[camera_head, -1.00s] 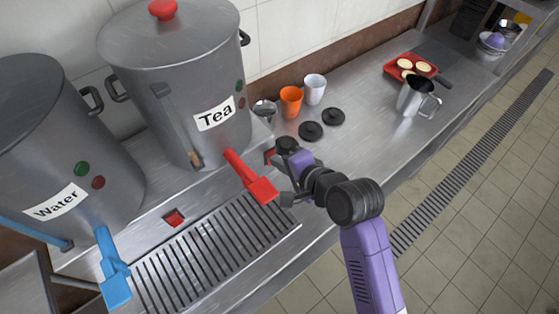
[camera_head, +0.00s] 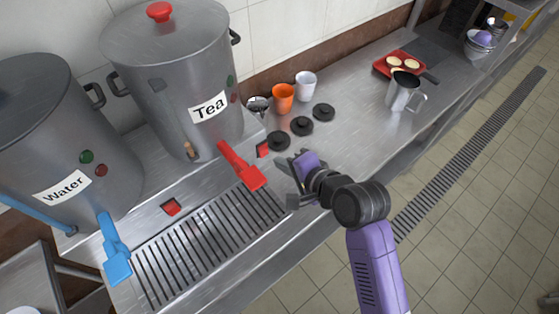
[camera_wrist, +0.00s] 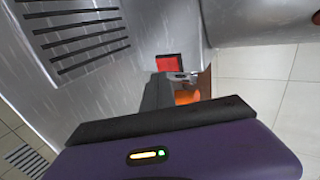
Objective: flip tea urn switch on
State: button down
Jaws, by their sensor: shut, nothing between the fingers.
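The tea urn (camera_head: 175,90) is a large grey pot labelled "Tea", with a red lid knob and a red tap (camera_head: 241,167). A small red switch (camera_head: 263,149) sits on the front of the counter step, right of the tap. It also shows in the wrist view as a red square (camera_wrist: 169,63); I cannot tell whether it is on or off. My gripper (camera_head: 284,168) is shut and empty, a little right of and in front of this switch, apart from it. In the wrist view its dark fingers (camera_wrist: 158,92) point toward the switch.
The water urn (camera_head: 65,140), with a blue tap (camera_head: 115,250) and its own red switch (camera_head: 172,207), stands left. A drip grate (camera_head: 200,250) lies in front. Black lids (camera_head: 302,125), an orange cup (camera_head: 283,98) and a white cup (camera_head: 306,85) stand behind my gripper.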

jog(key=b+v, duration=0.1)
jog(key=v, duration=0.7)
jog(key=shift+r, duration=0.2)
jog(key=shift+s+f, duration=0.1)
jog(key=shift+s, duration=0.05)
